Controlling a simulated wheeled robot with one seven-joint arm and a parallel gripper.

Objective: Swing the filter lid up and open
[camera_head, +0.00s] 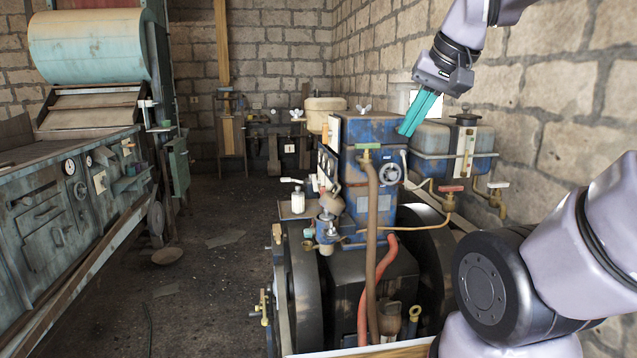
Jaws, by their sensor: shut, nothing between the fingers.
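A blue engine block (370,200) stands right of centre. I cannot tell for sure which of these is the filter lid; neither looks raised. My gripper (403,131) has teal fingers, shut and empty, pointing down and left at the right upper edge of the blue cover. Whether the tips touch it is unclear.
A blue tank (455,147) with a black cap stands right of the cover, close to my gripper. Hoses and a red-handled valve (451,189) are in front. A stone wall rises behind at right. A green machine (70,200) is at left, with open floor between.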

